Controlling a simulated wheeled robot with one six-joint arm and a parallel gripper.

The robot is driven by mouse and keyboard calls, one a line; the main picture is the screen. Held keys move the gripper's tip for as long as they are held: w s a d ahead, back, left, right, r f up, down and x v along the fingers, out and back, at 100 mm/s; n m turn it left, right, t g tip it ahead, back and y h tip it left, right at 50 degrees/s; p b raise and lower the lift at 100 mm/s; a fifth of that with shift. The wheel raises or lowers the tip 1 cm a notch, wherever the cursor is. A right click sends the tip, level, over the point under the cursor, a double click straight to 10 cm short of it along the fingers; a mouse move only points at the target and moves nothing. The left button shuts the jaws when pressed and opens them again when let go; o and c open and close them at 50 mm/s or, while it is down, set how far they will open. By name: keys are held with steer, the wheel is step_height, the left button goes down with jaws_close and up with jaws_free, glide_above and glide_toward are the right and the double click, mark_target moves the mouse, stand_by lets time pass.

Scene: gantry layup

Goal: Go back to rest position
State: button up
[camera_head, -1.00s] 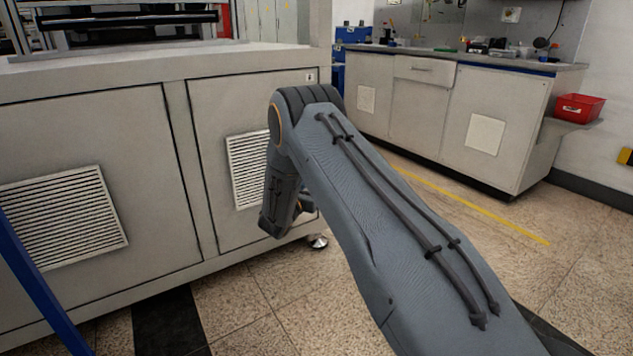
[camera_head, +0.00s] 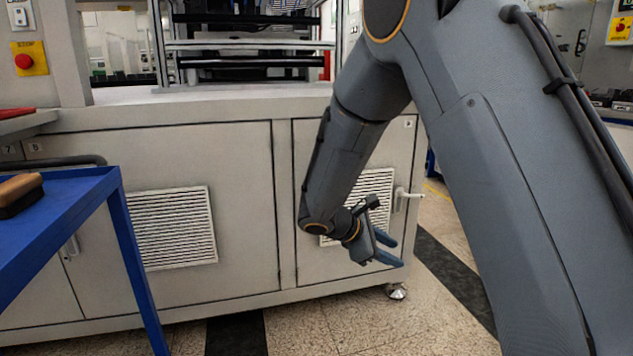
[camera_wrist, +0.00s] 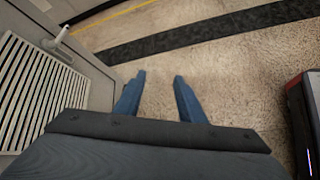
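My gripper (camera_head: 389,252) hangs at the end of my bent arm, in front of the vented right door of the pale machine cabinet (camera_head: 355,285). In the wrist view my gripper (camera_wrist: 158,82) shows two blue fingers spread apart with only speckled floor (camera_wrist: 222,75) between them. It is open and empty. It points down toward the floor, and no object touches its fingers.
A blue cart (camera_head: 66,190) with a brown-topped block (camera_head: 17,192) stands at the left. A door handle (camera_head: 408,194) sticks out near my gripper. A dark strip (camera_wrist: 200,30) crosses the floor. A dark, red-edged object (camera_wrist: 302,115) is close at the right in the wrist view.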

steer(key=s+a+r+m+g+y, duration=0.15)
steer(key=s+a+m+y, duration=0.25)
steer(key=s+a, duration=0.55)
steer(key=s+a+r+m+g+y, duration=0.1)
steer(key=s+a+r+m+y, duration=0.2)
steer(key=s, duration=1.2)
steer(key=s+a+m+g+y, duration=0.2)
steer(key=s+a+m+y, duration=0.2)
steer(key=s+a, duration=0.55)
steer(key=s+d+r+m+p, duration=0.1)
steer(key=d+r+m+p, duration=0.2)
steer(key=d+r+p, duration=0.8)
steer(key=s+d+r+m+h+p, duration=0.1)
steer(key=s+d+r+m+p, duration=0.1)
steer(key=d+r+p, duration=0.9)
step_height(320, 180, up, 4)
steer(key=m+p, duration=0.1)
steer(key=p, duration=0.9)
steer(key=shift+d, duration=0.4)
steer(key=shift+c, duration=0.6)
